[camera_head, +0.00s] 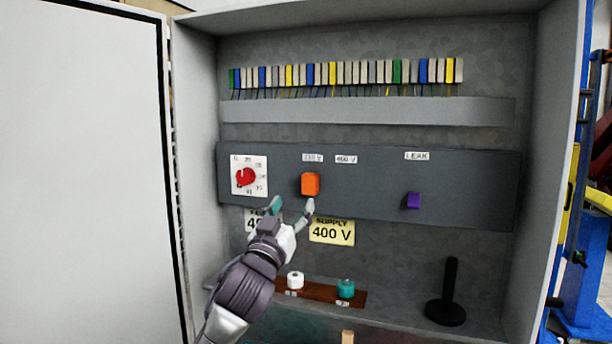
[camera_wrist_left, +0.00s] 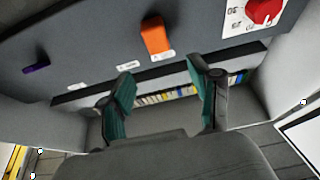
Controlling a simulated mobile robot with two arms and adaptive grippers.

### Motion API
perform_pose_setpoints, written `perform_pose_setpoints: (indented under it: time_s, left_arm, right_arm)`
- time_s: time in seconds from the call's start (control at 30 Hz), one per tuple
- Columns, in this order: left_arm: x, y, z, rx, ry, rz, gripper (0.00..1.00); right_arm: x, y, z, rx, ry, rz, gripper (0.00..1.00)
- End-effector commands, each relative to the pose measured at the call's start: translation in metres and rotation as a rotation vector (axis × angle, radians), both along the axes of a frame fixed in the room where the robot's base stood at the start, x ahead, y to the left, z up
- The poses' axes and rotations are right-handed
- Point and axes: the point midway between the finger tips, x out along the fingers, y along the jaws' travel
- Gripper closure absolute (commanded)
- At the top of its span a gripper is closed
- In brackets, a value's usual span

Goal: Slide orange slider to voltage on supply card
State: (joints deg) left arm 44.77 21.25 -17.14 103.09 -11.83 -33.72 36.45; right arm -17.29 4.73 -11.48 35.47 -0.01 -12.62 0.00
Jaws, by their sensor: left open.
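The orange slider (camera_head: 310,184) sits on the dark panel under the left one of two voltage labels, a blurred one and a "400 V" label (camera_head: 346,160). The yellow supply card (camera_head: 332,232) below the panel reads "SUPPLY 400 V". My left gripper (camera_head: 290,206) is open and empty, just below and left of the slider, its fingers apart from it. In the left wrist view the orange slider (camera_wrist_left: 156,38) shows beyond and between the open fingertips (camera_wrist_left: 160,72). My right gripper is not in view.
A red rotary knob (camera_head: 245,177) is left of the slider. A purple slider (camera_head: 413,200) under a "LEAK" label is to the right. White and teal pieces stand on a brown strip (camera_head: 318,294) below. A black post (camera_head: 447,295) stands at the lower right.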

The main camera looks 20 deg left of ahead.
Motion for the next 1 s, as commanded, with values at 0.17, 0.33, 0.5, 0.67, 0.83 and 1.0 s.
perform_pose_setpoints:
  time_s: [0.17,0.33,0.5,0.67,0.83,1.0]
  left_arm:
    - [0.036,-0.001,0.020,0.000,0.001,0.001,0.38]
    - [0.065,-0.002,0.031,0.000,0.002,0.002,0.38]
    - [0.085,-0.003,0.038,0.000,0.001,0.001,0.38]
    - [0.095,-0.003,0.040,0.001,0.001,0.000,0.38]
    - [0.098,-0.004,0.040,0.001,0.001,-0.001,0.38]
    - [0.097,-0.004,0.040,0.001,0.001,0.000,0.38]
  right_arm:
    - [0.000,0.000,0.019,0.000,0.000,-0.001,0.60]
    - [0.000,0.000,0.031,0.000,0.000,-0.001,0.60]
    - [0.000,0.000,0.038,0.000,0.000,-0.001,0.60]
    - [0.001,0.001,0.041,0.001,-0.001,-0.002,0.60]
    - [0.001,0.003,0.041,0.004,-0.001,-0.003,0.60]
    - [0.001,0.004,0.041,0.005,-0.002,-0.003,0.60]
